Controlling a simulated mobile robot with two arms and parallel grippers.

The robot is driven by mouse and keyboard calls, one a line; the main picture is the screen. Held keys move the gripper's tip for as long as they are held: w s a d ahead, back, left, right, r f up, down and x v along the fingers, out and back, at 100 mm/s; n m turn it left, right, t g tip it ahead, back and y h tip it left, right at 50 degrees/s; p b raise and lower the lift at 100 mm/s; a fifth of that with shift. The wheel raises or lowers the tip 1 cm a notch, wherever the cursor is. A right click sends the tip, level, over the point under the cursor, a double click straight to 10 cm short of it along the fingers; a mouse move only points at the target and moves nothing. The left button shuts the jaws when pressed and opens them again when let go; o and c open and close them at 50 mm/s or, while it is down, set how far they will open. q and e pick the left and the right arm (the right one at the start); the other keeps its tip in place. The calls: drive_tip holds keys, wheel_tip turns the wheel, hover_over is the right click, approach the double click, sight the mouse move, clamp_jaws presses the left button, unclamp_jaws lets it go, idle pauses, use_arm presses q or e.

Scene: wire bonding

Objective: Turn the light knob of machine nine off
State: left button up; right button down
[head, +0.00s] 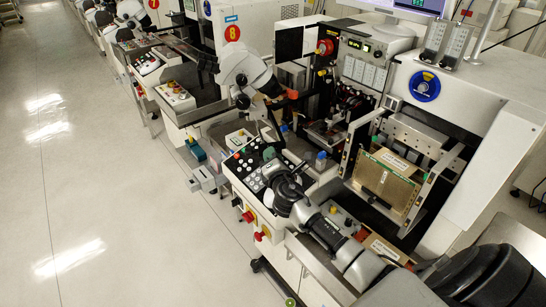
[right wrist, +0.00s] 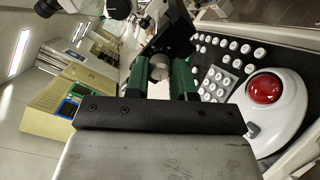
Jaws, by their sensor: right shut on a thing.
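My right gripper (head: 272,168) reaches over the button panel (head: 243,172) of the nearer machine, beyond the one marked 8. In the right wrist view its two green fingers (right wrist: 160,78) are shut on a small round grey knob, the light knob (right wrist: 158,68). The knob shows between the fingers, and I cannot make out its turn mark. In the head view the gripper hides the knob. My left gripper is not in view.
A red trackball (right wrist: 264,88) in a white housing and several white buttons lie close beside the fingers. Red knobs (head: 262,234) are on the panel's front side. A microscope head (head: 243,70) stands behind the panel. The aisle floor (head: 95,170) at left is clear.

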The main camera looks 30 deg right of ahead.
drive_tip(key=shift+f, duration=0.1)
drive_tip(key=c, duration=0.9)
unclamp_jaws()
drive_tip(key=shift+c, duration=0.2)
drive_tip(key=shift+s, duration=0.1)
drive_tip(key=b+v, duration=0.1)
drive_tip(key=v, duration=0.9)
drive_tip(key=shift+s+b, duration=0.35)
drive_tip(key=shift+b, duration=0.05)
drive_tip(key=shift+a, duration=0.1)
